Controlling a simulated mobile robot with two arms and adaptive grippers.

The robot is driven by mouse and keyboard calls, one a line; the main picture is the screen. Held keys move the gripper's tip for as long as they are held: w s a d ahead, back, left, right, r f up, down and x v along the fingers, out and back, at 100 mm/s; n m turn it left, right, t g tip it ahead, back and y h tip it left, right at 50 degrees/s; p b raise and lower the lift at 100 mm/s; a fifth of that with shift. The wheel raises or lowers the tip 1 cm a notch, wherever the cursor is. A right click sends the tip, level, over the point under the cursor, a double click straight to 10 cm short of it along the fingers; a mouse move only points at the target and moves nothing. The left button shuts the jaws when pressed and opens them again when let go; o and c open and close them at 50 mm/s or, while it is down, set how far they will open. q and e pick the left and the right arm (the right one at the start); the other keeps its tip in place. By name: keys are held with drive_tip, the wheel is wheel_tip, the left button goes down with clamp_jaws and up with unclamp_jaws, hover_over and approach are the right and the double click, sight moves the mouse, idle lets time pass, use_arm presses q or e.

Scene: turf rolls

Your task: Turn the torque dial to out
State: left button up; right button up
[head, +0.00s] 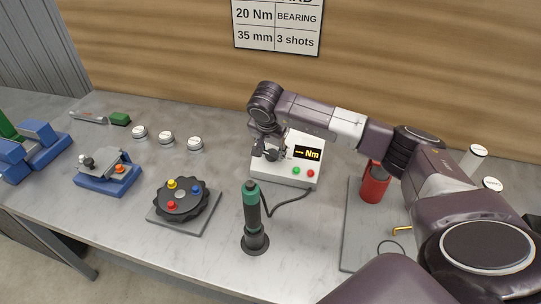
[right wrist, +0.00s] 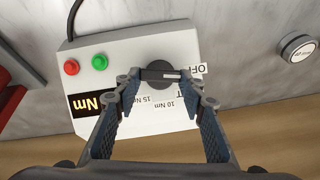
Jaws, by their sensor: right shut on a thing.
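The torque dial (right wrist: 160,66) is a dark round knob with a raised bar across it, on a white control box (head: 292,178). The box also shows in the right wrist view (right wrist: 125,50). My right gripper (head: 268,152) reaches down to the box's left part and hides the dial in the head view. In the right wrist view my right gripper (right wrist: 159,76) is shut on the dial's bar, a fingertip at each end. Labels around the dial read 10 Nm and 15 Nm; others are partly covered, one beside the right fingertip starting with O. My left gripper is out of view.
The box has a lit display (head: 307,153) showing "— Nm", plus green (head: 296,170) and red (head: 310,173) buttons. A green-topped driver (head: 252,215) stands in front, its cable joining the box. White round pieces (head: 166,138) lie left.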

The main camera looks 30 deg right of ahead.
drive_tip(key=m+b, duration=0.1)
drive_tip(key=b, duration=0.1)
drive_tip(key=m+t+b, duration=0.1)
drive_tip(key=b, duration=0.1)
drive_tip(key=m+b, duration=0.2)
drive_tip(key=b, duration=0.1)
drive_tip(key=shift+s+f+y, duration=0.2)
drive_tip(key=shift+f+y, duration=0.1)
drive_tip(key=shift+f, duration=0.05)
drive_tip(key=shift+s+d+r+m+t+b, duration=0.1)
drive_tip(key=shift+r+m+t+b, duration=0.15)
drive_tip(key=shift+m+t+b, duration=0.6)
drive_tip(key=shift+g+b, duration=0.25)
drive_tip(key=shift+b, duration=0.15)
drive_tip(key=o, duration=1.2)
drive_tip(key=shift+c, duration=0.2)
drive_tip(key=v, duration=1.2)
